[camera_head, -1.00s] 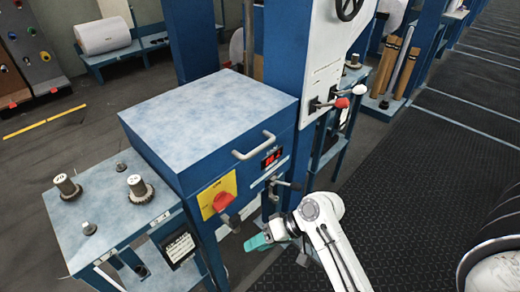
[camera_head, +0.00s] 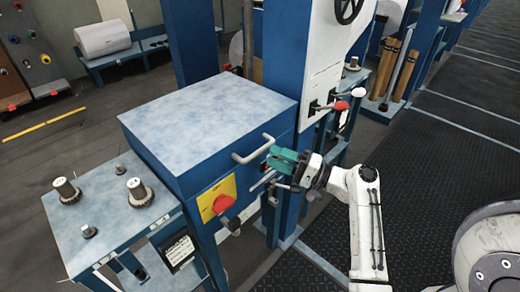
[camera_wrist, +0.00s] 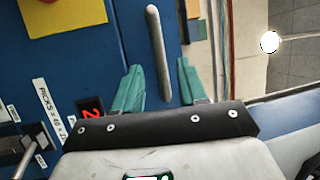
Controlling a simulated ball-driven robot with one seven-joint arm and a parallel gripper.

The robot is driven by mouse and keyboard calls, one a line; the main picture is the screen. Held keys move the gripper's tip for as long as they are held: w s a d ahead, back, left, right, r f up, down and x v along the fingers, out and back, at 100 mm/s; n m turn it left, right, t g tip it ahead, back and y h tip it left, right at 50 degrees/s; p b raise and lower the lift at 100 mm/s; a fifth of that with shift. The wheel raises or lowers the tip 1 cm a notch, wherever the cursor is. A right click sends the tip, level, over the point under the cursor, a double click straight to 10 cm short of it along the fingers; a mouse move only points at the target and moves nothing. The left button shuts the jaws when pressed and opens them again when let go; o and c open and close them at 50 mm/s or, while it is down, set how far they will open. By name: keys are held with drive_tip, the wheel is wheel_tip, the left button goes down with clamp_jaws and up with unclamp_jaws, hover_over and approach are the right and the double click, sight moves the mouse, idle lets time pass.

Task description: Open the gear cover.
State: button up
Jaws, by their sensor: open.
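The gear cover (camera_head: 208,122) is the blue box lid with a pale, worn top, and it is shut. Its grey bar handle (camera_head: 254,148) is on the front face near the right corner. My gripper (camera_head: 275,158), with green fingers, is just right of the handle at about its height. In the wrist view the handle (camera_wrist: 158,50) runs away from me, lined up between the two spread fingers of my gripper (camera_wrist: 157,80).
A red rotary switch on a yellow plate (camera_head: 217,198) and a lever (camera_head: 284,185) sit below the handle. A side table (camera_head: 105,222) with gears stands at left. Red and white knobbed levers (camera_head: 341,105) stick out at the right. The dark floor at right is clear.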

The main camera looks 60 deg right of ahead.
sight(260, 149)
drive_tip(key=shift+p+x, duration=0.4)
drive_tip(key=shift+x, duration=2.35)
clamp_jaws()
